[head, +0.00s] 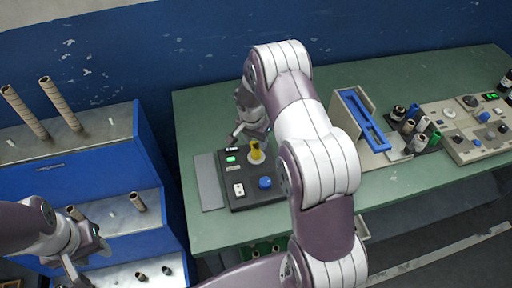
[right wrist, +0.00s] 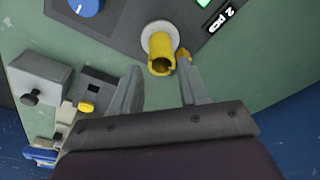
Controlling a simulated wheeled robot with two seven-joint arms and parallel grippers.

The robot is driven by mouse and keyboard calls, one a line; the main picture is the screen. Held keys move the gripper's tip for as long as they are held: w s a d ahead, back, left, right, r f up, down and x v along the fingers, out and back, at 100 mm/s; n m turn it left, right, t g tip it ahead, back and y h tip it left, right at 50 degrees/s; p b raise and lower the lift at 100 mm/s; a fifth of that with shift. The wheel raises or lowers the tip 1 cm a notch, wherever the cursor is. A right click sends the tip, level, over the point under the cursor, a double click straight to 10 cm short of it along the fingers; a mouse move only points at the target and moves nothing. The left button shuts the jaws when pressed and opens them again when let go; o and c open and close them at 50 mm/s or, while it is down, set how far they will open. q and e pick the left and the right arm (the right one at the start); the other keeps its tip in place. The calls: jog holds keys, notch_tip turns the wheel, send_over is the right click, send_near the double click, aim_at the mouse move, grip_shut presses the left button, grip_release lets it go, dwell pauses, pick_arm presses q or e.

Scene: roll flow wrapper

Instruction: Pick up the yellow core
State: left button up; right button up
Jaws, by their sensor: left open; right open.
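The yellow core (head: 257,153) stands upright on a pale round seat on the black control box (head: 262,194), on the green table. In the right wrist view the hollow core (right wrist: 160,62) shows between the finger ends, near the right-hand finger. My right gripper (head: 240,131) is open beside the core in the head view; whether a finger touches it I cannot tell. A small yellow patch shows at the right-hand fingertip. My left gripper (head: 82,272) is open and empty at the lower left, by the blue shelf unit, partly cut off by the picture edge.
The blue stepped shelf (head: 150,222) holds several brown tubes (head: 62,104). A grey plate (head: 209,182) lies left of the box. A blue-framed stand (head: 362,122), small bottles and rolls, and a grey button panel (head: 470,128) occupy the table's right. My right arm covers the table's middle.

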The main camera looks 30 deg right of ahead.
aim_at(256, 147)
jog(key=f, duration=0.1)
jog(key=f+p, duration=0.1)
jog(key=f, duration=0.1)
jog(key=f+p, duration=0.1)
jog(key=f, duration=0.1)
jog(key=shift+w+d+f, duration=0.2)
jog(key=shift+w+d, duration=0.15)
jog(key=shift+w, duration=0.05)
jog(key=shift+f, duration=0.2)
jog(key=c, duration=0.7)
jog(key=shift+c, duration=0.2)
